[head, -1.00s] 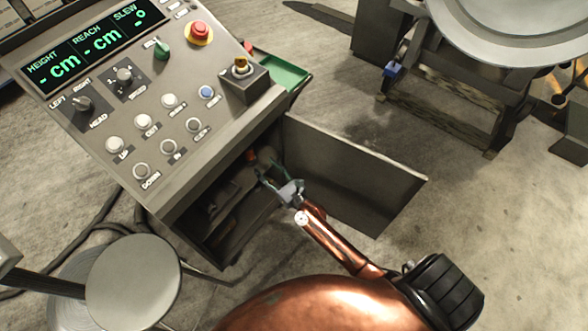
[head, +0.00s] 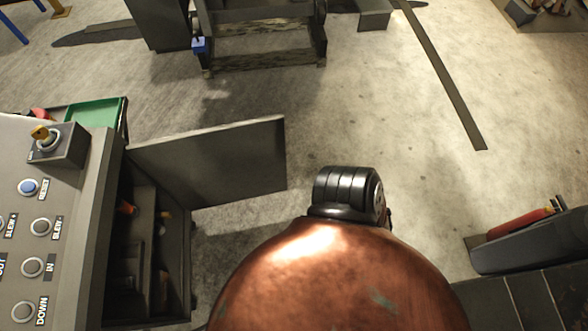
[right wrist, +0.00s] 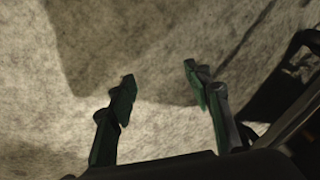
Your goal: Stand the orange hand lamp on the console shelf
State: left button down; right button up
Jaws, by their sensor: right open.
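The grey console (head: 62,290) stands at the left of the head view with its cabinet door (head: 225,160) open. A small orange piece (head: 126,208) shows inside the cabinet at shelf height, partly hidden by the console's edge. It may be the hand lamp, but I cannot tell whether it stands or lies. A second small orange-yellow bit (head: 165,214) shows to its right. My right gripper (right wrist: 159,72) is open and empty in the right wrist view, with bare concrete beyond its fingers. It does not show in the head view. My left gripper is in neither view.
A green tray (head: 95,112) sits behind the console. A dark stand with timber (head: 265,50) is at the back. A red-handled item (head: 520,222) lies at the right on something dark.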

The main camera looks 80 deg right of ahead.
jog(key=s+f+n+g, duration=0.1)
jog(key=s+n, duration=0.1)
jog(key=s, duration=0.3)
jog(key=s+d+n+g+h, duration=0.1)
jog(key=s+n, duration=0.1)
jog(key=s, duration=0.4)
jog(key=s+d+f+n+g, duration=0.1)
jog(key=s+n, duration=0.2)
jog(key=s, duration=0.3)
jog(key=shift+d+f+g, duration=0.15)
jog(key=shift+f+g, duration=0.2)
jog(key=shift+g, duration=0.05)
jog(key=shift+c, duration=0.2)
